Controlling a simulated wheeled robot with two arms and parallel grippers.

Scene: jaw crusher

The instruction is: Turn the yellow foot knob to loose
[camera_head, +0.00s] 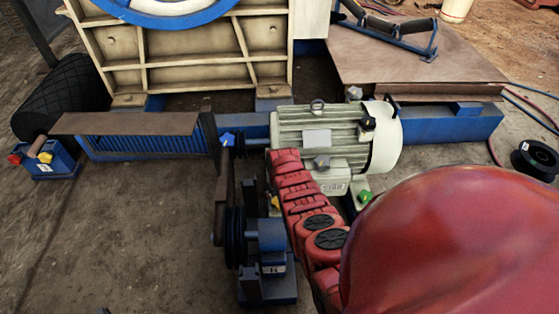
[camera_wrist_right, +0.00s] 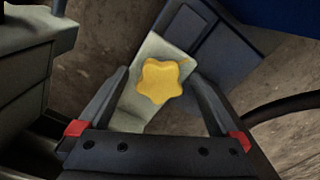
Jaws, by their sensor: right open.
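The yellow foot knob (camera_wrist_right: 161,81) is star-shaped and sits on a pale grey foot (camera_wrist_right: 134,108) in the right wrist view. My right gripper (camera_wrist_right: 160,74) is open, with one finger on each side of the knob in that view. I see gaps between the knob and both fingers; the depth between them is hard to tell. In the head view, a small yellow bit (camera_head: 275,202) shows at the left edge of my red right arm, probably this knob. The arm hides the gripper there. My left gripper is in neither view.
The motor (camera_head: 318,132) stands beyond my arm, with a green knob (camera_head: 363,197), a blue knob (camera_head: 227,139) and grey knobs around it. A belt pulley (camera_head: 235,237) and blue bracket (camera_head: 271,240) stand close left of the arm.

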